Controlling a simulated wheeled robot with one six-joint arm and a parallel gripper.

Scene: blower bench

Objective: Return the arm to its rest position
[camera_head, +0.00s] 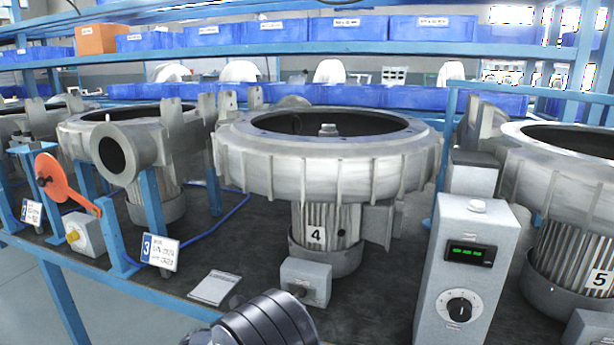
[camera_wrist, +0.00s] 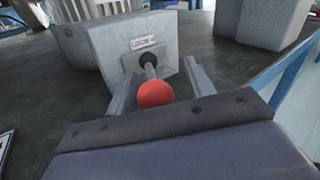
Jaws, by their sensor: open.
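My gripper (camera_wrist: 160,76) shows in the wrist view with its two grey fingers apart. A red ball knob (camera_wrist: 155,93) on a short metal rod lies between the fingers in the picture, with a gap on each side. The rod comes out of a small grey box (camera_wrist: 125,42) with a white label, its text too small to read surely. In the head view, a dark jointed part of my arm (camera_head: 262,322) shows at the bottom centre, in front of blower 4 (camera_head: 325,165). The gripper's fingers are not visible there.
A grey control box (camera_head: 465,270) with a green display and dial stands right of blower 4. Blower 5 (camera_head: 570,200) is at the right. An orange disc lever (camera_head: 60,182) is at the left. A white sheet (camera_head: 214,288) lies on the dark bench. Blue bins fill the shelves behind.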

